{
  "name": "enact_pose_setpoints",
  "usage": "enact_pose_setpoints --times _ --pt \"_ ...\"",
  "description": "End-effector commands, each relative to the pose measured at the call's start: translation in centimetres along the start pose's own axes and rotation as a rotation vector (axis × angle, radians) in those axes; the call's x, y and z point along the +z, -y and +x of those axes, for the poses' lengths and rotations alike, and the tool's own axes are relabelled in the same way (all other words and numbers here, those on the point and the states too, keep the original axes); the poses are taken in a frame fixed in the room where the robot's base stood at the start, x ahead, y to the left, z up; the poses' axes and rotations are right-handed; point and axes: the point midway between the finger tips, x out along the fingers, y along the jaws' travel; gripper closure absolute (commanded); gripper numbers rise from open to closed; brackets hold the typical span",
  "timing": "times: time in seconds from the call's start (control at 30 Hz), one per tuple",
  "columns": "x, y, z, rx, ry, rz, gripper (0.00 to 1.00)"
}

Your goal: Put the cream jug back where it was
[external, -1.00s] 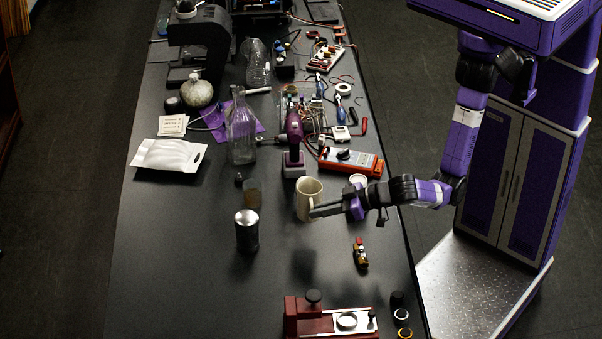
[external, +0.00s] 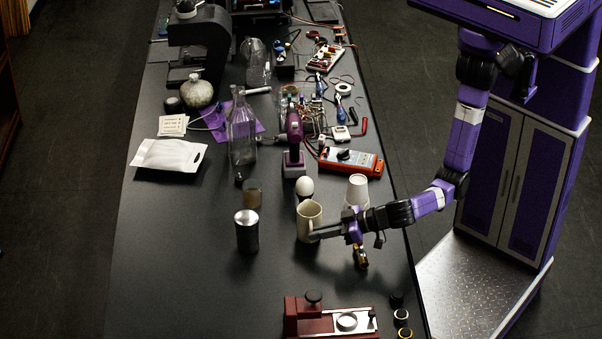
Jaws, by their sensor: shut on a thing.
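The cream jug (external: 304,224) is a pale, mug-like vessel standing upright near the middle of the black table. My gripper (external: 318,235) reaches in from the right and is shut on the jug's right side. The jug's base is at or very close to the table top; I cannot tell if it touches. The fingers hide part of its right side.
A white egg-shaped thing (external: 304,187) is just behind the jug, and a white cup (external: 357,188) is behind my wrist. A dark canister (external: 247,232) and brown glass (external: 252,194) are left. A red device (external: 305,318) is in front. The front left table is clear.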

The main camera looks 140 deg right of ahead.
Motion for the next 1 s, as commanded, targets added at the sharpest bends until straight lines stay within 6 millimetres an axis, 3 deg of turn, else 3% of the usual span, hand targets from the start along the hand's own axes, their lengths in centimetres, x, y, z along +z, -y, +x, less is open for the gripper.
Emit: enact_pose_setpoints --times 0.13,0.17,0.2,0.27,0.67,0.77,1.0 --pt "0.4 0.0 0.2 0.0 -0.001 0.0 1.0" --pt "0.3 0.0 0.1 0.0 0.0 0.0 0.85" --pt "0.2 0.0 0.1 0.0 0.0 0.0 0.78" --pt "0.2 0.0 0.1 0.0 0.0 0.0 0.69" --pt "-0.2 0.0 -0.1 0.0 0.0 0.0 0.69" --pt "0.1 0.1 -1.2 -0.003 -0.001 0.0 0.69" --pt "0.2 0.1 -6.1 -0.004 -0.001 0.001 0.69"
